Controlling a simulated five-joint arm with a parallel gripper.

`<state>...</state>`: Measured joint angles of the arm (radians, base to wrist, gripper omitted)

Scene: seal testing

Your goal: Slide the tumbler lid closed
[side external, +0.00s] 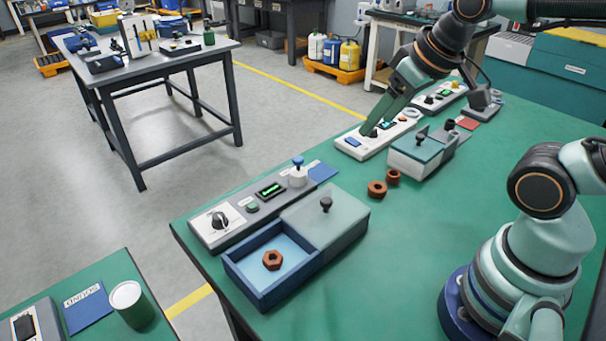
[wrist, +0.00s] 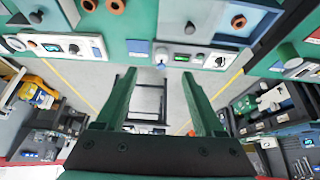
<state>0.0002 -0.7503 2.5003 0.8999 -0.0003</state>
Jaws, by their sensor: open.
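A blue box (side external: 240,272) stands near the table's front left edge. Its grey-green sliding lid (side external: 340,218), with a dark knob (side external: 326,204), covers the right half. The left half is open and shows a brown hex nut (side external: 272,260) inside. I take this box to be the tumbler. In the wrist view the lid (wrist: 206,14) is at the top, with the open half to its right. My gripper (side external: 370,132) is farther back, overlapping a white panel in the side view. In the wrist view its fingers (wrist: 159,75) are spread and empty, apart from the lid.
A grey control panel (side external: 235,218) with knobs runs behind the box. A second lidded box (side external: 408,165) and two brown rings (side external: 377,189) stand to the right, near the white panel (side external: 352,142). The green table (side external: 345,285) is clear in front.

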